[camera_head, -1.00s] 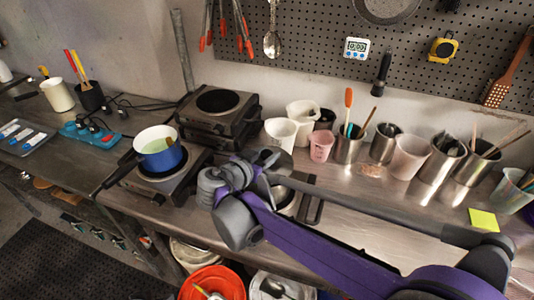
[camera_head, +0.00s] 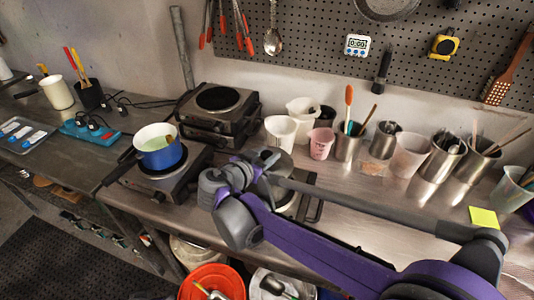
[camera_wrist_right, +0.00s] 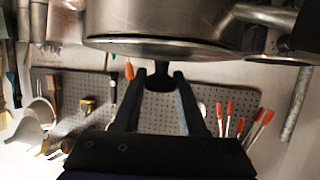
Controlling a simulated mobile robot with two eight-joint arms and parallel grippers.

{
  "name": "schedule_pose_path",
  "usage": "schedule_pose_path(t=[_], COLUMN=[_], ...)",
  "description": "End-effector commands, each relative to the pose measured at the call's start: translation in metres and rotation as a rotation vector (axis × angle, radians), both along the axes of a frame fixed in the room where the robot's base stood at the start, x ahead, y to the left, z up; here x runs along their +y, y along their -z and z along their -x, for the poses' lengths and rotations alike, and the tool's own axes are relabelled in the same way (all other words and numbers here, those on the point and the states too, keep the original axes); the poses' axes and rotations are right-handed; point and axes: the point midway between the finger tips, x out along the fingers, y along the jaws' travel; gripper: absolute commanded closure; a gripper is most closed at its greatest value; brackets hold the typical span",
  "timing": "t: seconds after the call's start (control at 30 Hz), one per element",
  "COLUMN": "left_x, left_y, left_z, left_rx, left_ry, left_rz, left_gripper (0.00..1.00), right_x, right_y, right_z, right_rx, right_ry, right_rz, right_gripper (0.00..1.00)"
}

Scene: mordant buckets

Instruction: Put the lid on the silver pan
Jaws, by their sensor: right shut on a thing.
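The silver pan (camera_head: 291,204) stands on the bench right of the blue pot, largely hidden behind my right arm. In the right wrist view the pan (camera_wrist_right: 165,22) fills the top of the picture, with its handle toward the right. The lid (camera_wrist_right: 150,43) lies across the pan's mouth, its dark knob toward my gripper. I cannot tell whether its rim is fully seated. My right gripper (camera_wrist_right: 158,78) is shut on the lid's knob. In the head view this gripper (camera_head: 267,163) is over the pan. My left gripper is not in view.
A blue pot (camera_head: 160,155) sits on the front hot plate, left of my arm. An empty hot plate (camera_head: 217,100) stands behind. Cups and metal tool holders line the wall at the right. An orange bucket (camera_head: 212,278) is below the bench edge.

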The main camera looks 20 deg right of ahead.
Motion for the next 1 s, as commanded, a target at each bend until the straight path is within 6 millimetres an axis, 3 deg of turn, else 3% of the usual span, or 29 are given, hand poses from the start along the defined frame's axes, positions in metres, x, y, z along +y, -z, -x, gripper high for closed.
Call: schedule_pose_path(t=[0.27,0.3,0.47,0.8,1.0], left_x=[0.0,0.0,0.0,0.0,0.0], left_y=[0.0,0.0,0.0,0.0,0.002], left_z=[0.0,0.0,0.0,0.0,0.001], left_rx=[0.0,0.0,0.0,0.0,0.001], left_ry=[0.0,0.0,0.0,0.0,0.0], left_rz=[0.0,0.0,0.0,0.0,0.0], left_gripper=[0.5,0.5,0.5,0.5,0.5], right_x=[0.0,0.0,0.0,0.002,0.021], right_y=[0.001,0.001,0.001,0.0,-0.009], right_z=[0.0,0.0,0.0,0.002,0.02], right_rx=[-0.001,-0.001,0.0,0.0,0.0], right_ry=[0.0,0.0,0.0,0.0,-0.004], right_rz=[0.001,0.001,0.0,0.0,-0.001], right_gripper=[1.0,0.54,0.25,0.24,0.24])
